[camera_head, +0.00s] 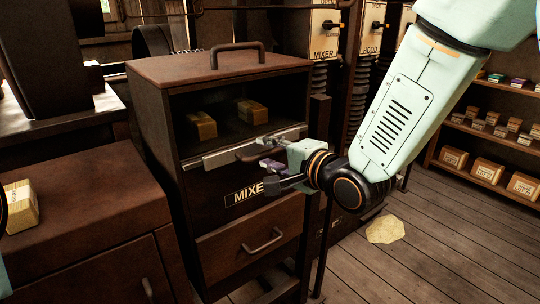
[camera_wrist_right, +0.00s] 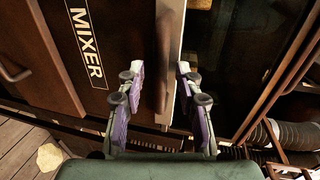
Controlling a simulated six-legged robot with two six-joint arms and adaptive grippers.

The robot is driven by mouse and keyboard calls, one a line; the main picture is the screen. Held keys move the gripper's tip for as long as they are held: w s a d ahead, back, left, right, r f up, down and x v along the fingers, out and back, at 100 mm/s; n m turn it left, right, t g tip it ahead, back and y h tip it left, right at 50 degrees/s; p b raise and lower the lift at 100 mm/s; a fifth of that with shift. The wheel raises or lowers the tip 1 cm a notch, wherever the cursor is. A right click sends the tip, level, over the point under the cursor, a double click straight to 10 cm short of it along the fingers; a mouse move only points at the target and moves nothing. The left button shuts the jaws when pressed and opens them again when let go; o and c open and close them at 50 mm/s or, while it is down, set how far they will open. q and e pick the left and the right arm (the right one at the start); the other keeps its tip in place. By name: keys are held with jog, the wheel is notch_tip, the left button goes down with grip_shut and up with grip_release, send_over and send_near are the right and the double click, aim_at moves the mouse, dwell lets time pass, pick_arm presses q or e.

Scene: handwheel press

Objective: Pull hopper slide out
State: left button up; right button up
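The brown hopper cabinet (camera_head: 225,72) has a dark open window with two yellow packages inside. A pale metal slide edge (camera_head: 215,157) runs under the window, with a dark red-brown handle (camera_head: 250,156) on it. My right gripper (camera_head: 266,164) is at this handle, in front of the MIXER label. In the right wrist view, the handle (camera_wrist_right: 165,60) lies between the open purple-padded fingers of my right gripper (camera_wrist_right: 156,72). A gap shows on the left side; contact on the right side is unclear. My left gripper is not in view.
A drawer with its own handle (camera_head: 263,241) sits below the MIXER label. A brown cabinet (camera_head: 95,190) with a yellow package (camera_head: 22,206) stands at left. Shelves (camera_head: 490,172) with boxes stand at right. Open plank floor (camera_head: 430,250) lies at lower right.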

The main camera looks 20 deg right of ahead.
jog(key=shift+c, duration=0.3)
grip_shut()
jog(key=shift+w, duration=0.1)
dwell(0.5)
